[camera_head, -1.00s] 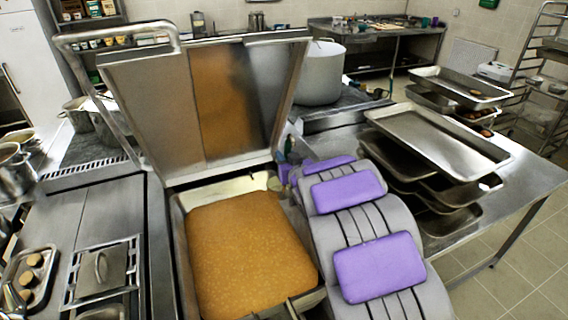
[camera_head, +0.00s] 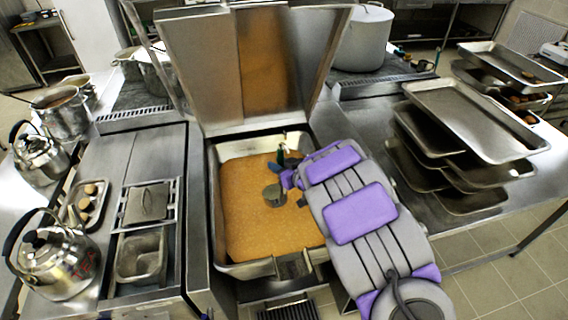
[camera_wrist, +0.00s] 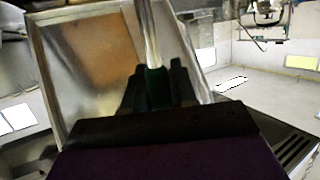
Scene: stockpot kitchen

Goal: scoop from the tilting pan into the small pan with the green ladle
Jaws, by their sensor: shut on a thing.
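The tilting pan (camera_head: 213,190) stands open, its lid raised, full of orange-brown food (camera_head: 255,235). My gripper (camera_head: 292,178) is over the pan's right side. It is shut on the green ladle; in the wrist view, the dark fingers (camera_wrist: 157,88) close around a green grip with a metal shaft (camera_wrist: 149,35) rising from it. The ladle's dark round bowl (camera_head: 273,194) shows over the food; whether it touches or is dipped in, I cannot tell. A small rectangular steel pan (camera_head: 140,256) sits in the left counter, and it looks empty.
Kettles (camera_head: 62,262) and a tray of round pieces (camera_head: 88,202) stand left of the small pan. A lidded steel insert (camera_head: 148,202) lies just behind it. Stacked trays (camera_head: 475,120) fill the right table. A large stockpot (camera_head: 362,40) stands behind.

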